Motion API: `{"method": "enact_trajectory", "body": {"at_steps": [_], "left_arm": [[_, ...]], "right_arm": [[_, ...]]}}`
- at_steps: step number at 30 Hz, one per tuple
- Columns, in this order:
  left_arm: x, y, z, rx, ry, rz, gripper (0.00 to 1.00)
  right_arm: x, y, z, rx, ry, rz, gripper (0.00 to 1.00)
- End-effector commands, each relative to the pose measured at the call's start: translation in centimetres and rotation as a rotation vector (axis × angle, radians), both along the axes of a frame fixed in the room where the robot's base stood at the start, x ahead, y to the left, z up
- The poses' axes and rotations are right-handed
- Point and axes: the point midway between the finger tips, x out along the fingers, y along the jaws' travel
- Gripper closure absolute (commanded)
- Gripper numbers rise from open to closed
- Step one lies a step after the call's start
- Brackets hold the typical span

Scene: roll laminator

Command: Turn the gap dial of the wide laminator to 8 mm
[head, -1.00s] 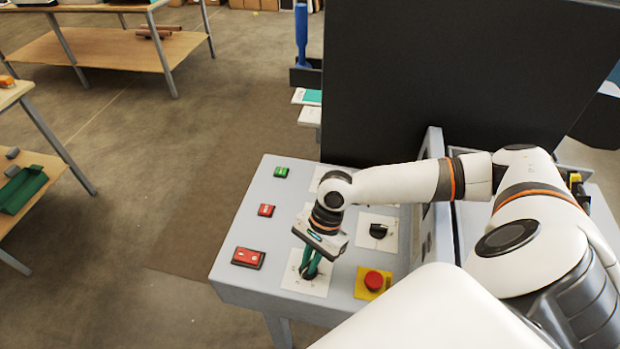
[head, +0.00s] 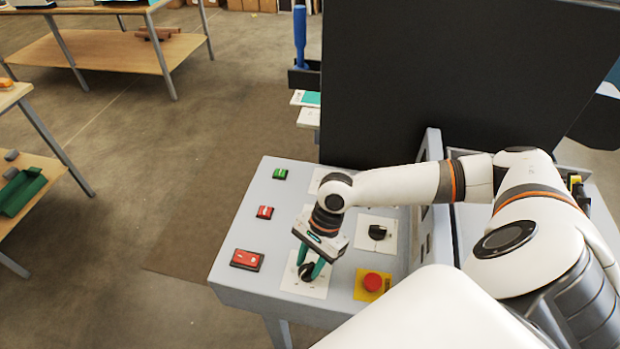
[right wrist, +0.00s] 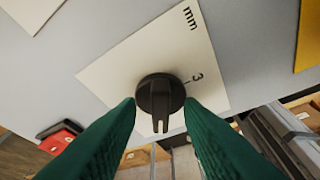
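The gap dial (head: 306,272) is a round black knob on a white plate (head: 290,284) at the front of the grey control panel. My right gripper (head: 313,270) is open above it, with one green finger at each side. In the right wrist view the knob (right wrist: 160,94) sits between the two fingertips, apparently free of them, with its ridge toward the bottom of the picture. The plate (right wrist: 125,70) there shows "mm" and a "3" with a tick; other marks are hidden or too small, so I cannot read the setting. My left gripper is not in view.
A red emergency button (head: 373,282) on a yellow plate stands close right of the dial. A second black knob (head: 377,232) is behind it. A red rocker switch (head: 247,260) and red and green buttons (head: 280,174) line the left. A large black panel (head: 450,80) rises behind.

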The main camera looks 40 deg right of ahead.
Motion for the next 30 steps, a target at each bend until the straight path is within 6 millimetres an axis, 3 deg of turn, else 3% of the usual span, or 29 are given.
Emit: {"method": "enact_trajectory", "body": {"at_steps": [7,15,21,30], "left_arm": [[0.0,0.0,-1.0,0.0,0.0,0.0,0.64],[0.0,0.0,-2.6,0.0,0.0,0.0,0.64],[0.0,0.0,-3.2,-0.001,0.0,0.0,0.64],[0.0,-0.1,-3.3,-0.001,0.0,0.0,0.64]], "right_arm": [[0.2,-0.9,1.8,-0.001,-0.003,0.0,0.66],[0.6,-3.2,7.2,-0.002,-0.005,-0.002,0.66],[0.8,-4.2,10.0,-0.001,-0.002,-0.001,0.66],[0.8,-4.6,11.1,0.0,-0.001,0.0,0.66]]}}
